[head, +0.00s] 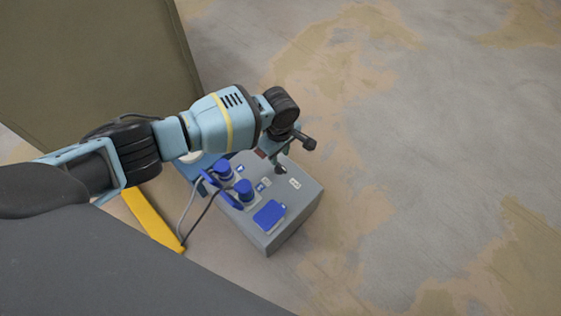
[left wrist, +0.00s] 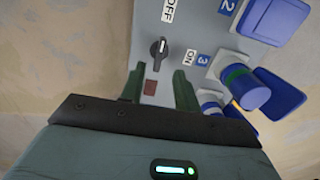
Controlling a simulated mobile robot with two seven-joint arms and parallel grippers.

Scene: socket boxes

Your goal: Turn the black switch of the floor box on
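The grey floor box (head: 293,222) stands on the floor, below my left arm in the head view. Its black switch (left wrist: 158,48) shows in the left wrist view as a small knob, its long side roughly up and down in the picture, beside the OFF label (left wrist: 168,10) and the ON label (left wrist: 190,58). The knob appears to point towards OFF. My left gripper (left wrist: 158,86) is open, with its two fingers apart and nothing between them; the knob lies just beyond the fingertips, apart from them. In the head view, the left gripper (head: 279,155) hangs over the box's far end.
Blue plugs (head: 243,190) with cables sit in the box's sockets, and a blue socket cover (head: 269,214) is nearer the front. A dark red square (left wrist: 151,88) lies on the box between the finger lines. A yellow strip (head: 152,222) is left of the box. The floor at right is clear.

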